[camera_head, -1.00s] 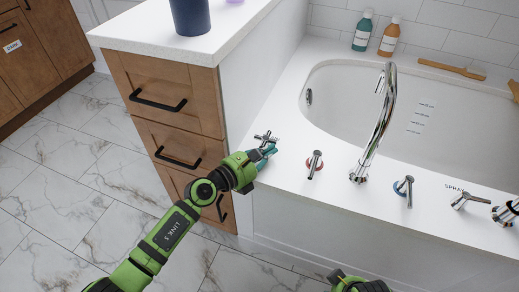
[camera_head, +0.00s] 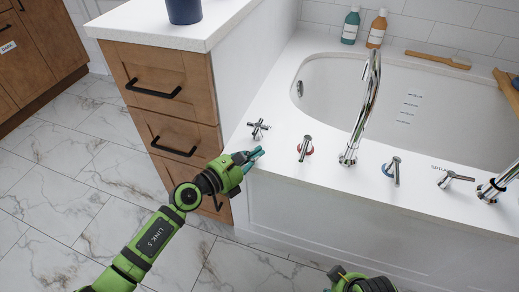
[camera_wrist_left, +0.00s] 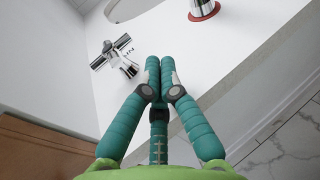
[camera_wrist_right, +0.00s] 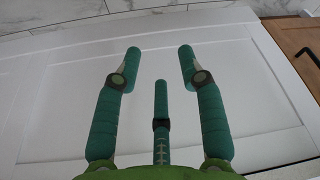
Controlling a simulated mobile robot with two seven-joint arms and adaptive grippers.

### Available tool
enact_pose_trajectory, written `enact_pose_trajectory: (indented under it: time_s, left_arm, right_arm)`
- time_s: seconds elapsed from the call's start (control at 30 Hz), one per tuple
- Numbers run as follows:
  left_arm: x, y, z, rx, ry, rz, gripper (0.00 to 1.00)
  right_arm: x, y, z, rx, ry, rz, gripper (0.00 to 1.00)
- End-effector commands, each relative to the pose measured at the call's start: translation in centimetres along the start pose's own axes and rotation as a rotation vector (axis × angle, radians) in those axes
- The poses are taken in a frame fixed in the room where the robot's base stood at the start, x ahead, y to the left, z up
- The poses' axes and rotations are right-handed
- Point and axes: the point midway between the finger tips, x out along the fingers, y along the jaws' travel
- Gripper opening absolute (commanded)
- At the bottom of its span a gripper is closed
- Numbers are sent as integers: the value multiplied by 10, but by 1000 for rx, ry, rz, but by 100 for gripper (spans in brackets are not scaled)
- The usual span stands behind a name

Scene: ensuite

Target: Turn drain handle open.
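The drain handle (camera_head: 258,129) is a chrome cross handle at the left end of the tub's front deck. It also shows in the left wrist view (camera_wrist_left: 117,56), at the upper left, with dark lettering beside it, partly hidden. My left gripper (camera_head: 257,155) is just in front of the handle, at the deck's front edge, apart from it. In the left wrist view its fingers (camera_wrist_left: 160,66) are together with nothing between them, to the right of the handle. My right gripper (camera_wrist_right: 160,62) is open and empty, facing the white tub panel; only its top shows in the head view (camera_head: 360,282).
A red-ringed lever (camera_head: 305,147), a tall spout (camera_head: 362,110) and a blue-ringed lever (camera_head: 393,169) stand to the right along the deck. The wooden drawer cabinet (camera_head: 165,75) is to the left. Two bottles (camera_head: 351,25) stand at the back.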

Motion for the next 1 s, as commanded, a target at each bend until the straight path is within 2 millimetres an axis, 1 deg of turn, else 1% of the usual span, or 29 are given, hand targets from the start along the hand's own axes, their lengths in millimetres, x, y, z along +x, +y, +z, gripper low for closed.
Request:
enact_pose_trajectory:
  time_s: [0.07,0.3,0.4,0.5,0.6,0.77,0.87,0.97,1.0]
  left_arm:
    - [-10,-5,3,0,2,0,0]
    - [-48,-23,2,-1,5,1,0]
    - [-61,-30,2,-1,4,1,0]
    - [-71,-35,2,-1,2,2,0]
    - [-75,-37,2,-1,1,2,0]
    - [-77,-37,3,-27,-9,11,0]
    - [-80,-29,10,-177,-64,66,0]
    - [-90,-5,14,-495,-172,191,0]
    - [-98,9,12,-658,-226,261,0]
  right_arm:
    - [7,-1,1,-1,-7,-1,40]
    - [38,-3,12,-4,-29,-5,40]
    - [48,-3,16,-5,-33,-6,40]
    - [54,-4,19,-6,-36,-7,40]
    - [57,-4,21,-6,-37,-7,40]
    - [59,-4,21,-6,-37,-7,40]
    - [59,-4,21,-6,-37,-7,40]
    - [58,-4,21,-6,-37,-7,40]
    - [58,-4,21,-6,-37,-7,40]
